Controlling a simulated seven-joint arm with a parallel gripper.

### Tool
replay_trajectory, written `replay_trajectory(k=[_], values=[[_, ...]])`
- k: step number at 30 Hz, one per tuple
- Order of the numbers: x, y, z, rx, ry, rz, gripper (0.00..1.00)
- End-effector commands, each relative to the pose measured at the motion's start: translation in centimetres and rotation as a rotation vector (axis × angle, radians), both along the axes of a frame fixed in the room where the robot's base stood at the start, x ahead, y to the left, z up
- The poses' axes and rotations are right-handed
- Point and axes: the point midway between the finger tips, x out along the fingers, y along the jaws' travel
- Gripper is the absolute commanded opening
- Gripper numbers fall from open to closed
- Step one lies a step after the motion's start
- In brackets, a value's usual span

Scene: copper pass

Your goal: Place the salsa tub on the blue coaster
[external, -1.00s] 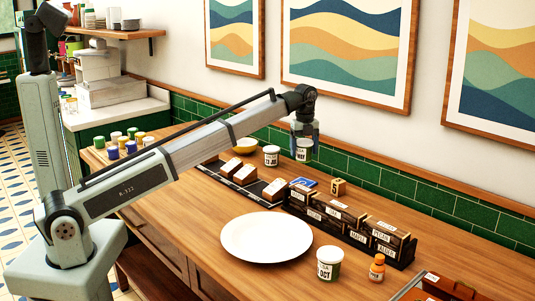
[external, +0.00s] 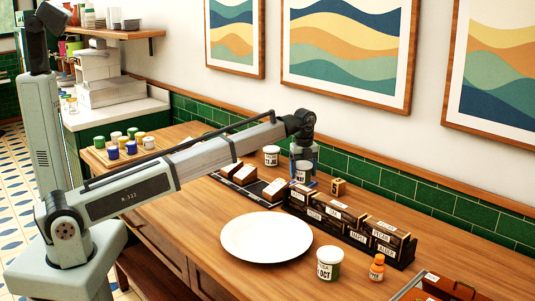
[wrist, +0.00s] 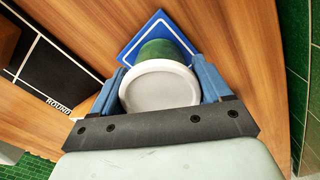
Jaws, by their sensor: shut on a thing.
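My gripper (external: 303,160) is shut on a small green and white tub (external: 302,173), pointing down at the far side of the table. In the wrist view the tub's white lid (wrist: 160,87) sits between the two blue fingers, with its green side below. I cannot read enough of its label to tell if it is salsa. The blue coaster (wrist: 153,27) with a white border line lies directly under the tub, partly hidden by it. The tub looks upright and at or just above the coaster; I cannot tell if they touch.
Black racks of labelled boxes (external: 352,222) stand right of the coaster, and a black tray (external: 238,181) lies left. Another white-lidded tub (external: 271,156) stands behind. A white plate (external: 266,238), a larger tub (external: 329,263) and an orange bottle (external: 377,267) are nearer.

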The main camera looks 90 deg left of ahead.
Motion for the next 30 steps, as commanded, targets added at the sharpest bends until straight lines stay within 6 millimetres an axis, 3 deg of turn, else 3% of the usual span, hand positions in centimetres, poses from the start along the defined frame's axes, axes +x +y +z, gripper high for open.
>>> replay_trajectory(k=[5,6,12,23,30], values=[[0.0,0.0,-0.3,0.000,0.000,0.000,0.32],[0.0,0.0,-0.3,0.000,0.000,0.000,0.80],[0.0,0.0,-0.2,0.000,0.000,0.000,0.99],[0.0,0.0,0.4,0.000,-0.001,0.000,1.00],[0.1,0.1,4.1,0.002,-0.002,0.000,1.00]])
